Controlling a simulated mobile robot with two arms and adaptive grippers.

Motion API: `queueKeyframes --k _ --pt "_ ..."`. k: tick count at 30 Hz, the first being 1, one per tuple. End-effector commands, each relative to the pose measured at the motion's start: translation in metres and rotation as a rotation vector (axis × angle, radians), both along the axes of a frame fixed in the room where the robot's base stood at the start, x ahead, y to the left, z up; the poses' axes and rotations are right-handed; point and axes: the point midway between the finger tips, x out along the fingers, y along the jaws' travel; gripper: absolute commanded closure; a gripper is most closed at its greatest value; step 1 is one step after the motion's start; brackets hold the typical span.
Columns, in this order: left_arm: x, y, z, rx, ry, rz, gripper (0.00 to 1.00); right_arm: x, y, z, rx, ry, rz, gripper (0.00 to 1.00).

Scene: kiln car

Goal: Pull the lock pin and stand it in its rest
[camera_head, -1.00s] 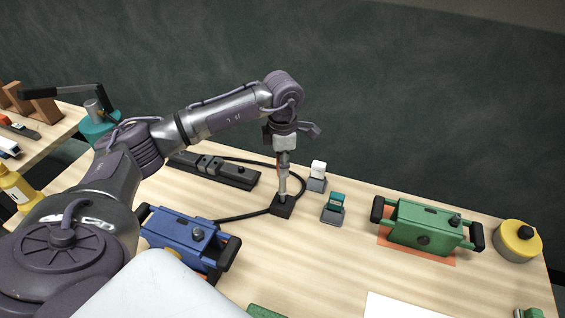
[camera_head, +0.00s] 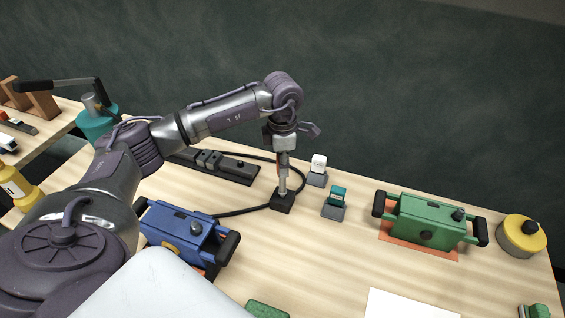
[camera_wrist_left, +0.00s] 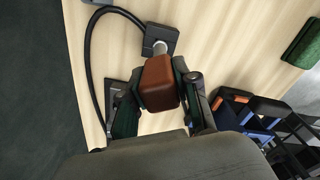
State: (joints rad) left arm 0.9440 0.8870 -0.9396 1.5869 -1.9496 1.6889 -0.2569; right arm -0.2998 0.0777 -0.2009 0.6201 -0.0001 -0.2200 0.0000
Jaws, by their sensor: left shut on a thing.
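My left gripper (camera_head: 283,160) points straight down over the table. In the left wrist view it (camera_wrist_left: 162,90) is shut on the reddish-brown grip of the lock pin (camera_wrist_left: 158,80). The pin's silver shaft (camera_head: 283,184) stands upright, its lower end at a small black block (camera_head: 281,204) that looks like the rest; the block also shows in the wrist view (camera_wrist_left: 166,36). How deep the shaft sits in it is hidden. A black cable (camera_head: 240,212) runs beside the block. A long black rail fixture (camera_head: 232,172) lies behind left. My right gripper is out of view.
A blue box with black handles (camera_head: 182,232) stands front left of the pin. Small grey stands with a white (camera_head: 318,163) and a teal block (camera_head: 337,195) are just right. A green box (camera_head: 427,234) and yellow round tin (camera_head: 522,234) stand farther right. The middle front is mostly clear.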

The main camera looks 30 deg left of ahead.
Motion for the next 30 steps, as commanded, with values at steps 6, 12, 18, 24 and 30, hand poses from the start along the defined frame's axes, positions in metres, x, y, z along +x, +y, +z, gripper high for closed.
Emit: queueKeyframes --k 6,12,18,24,30 --pt "0.000 0.000 -0.007 0.000 0.000 0.000 1.00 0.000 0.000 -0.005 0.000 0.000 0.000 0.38" --pt "0.000 0.000 -0.012 0.000 0.000 0.000 1.00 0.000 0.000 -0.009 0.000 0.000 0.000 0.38" --pt "0.000 0.000 -0.017 0.000 0.000 0.000 1.00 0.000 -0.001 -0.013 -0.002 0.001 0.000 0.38" --pt "0.000 0.000 -0.016 0.000 0.000 0.000 1.00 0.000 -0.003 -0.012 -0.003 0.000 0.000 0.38" --pt "0.000 0.000 -0.016 -0.001 -0.001 0.000 1.00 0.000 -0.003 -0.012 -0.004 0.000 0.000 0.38"
